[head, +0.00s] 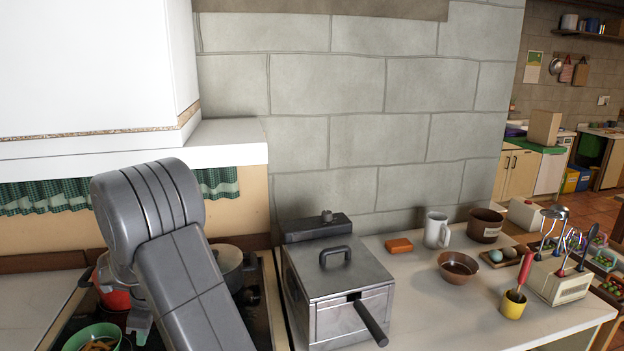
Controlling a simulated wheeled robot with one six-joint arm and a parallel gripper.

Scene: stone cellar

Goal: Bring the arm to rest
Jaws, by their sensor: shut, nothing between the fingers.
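My grey arm reaches up from the bottom edge and bends over at the left, above the stove. My gripper (139,325) hangs below the bend, partly hidden behind my own forearm. It is shut with nothing held, beside a red pot (113,298) and a green bowl (92,337) with food in it. I cannot tell how high it is above the stove top.
A metal fryer (335,275) with a black handle stands right of the stove (262,318). The counter (420,325) beyond holds an orange block (398,246), white mug (437,230), brown bowl (458,267) and yellow cup (513,304). A white hood (100,75) overhangs at upper left.

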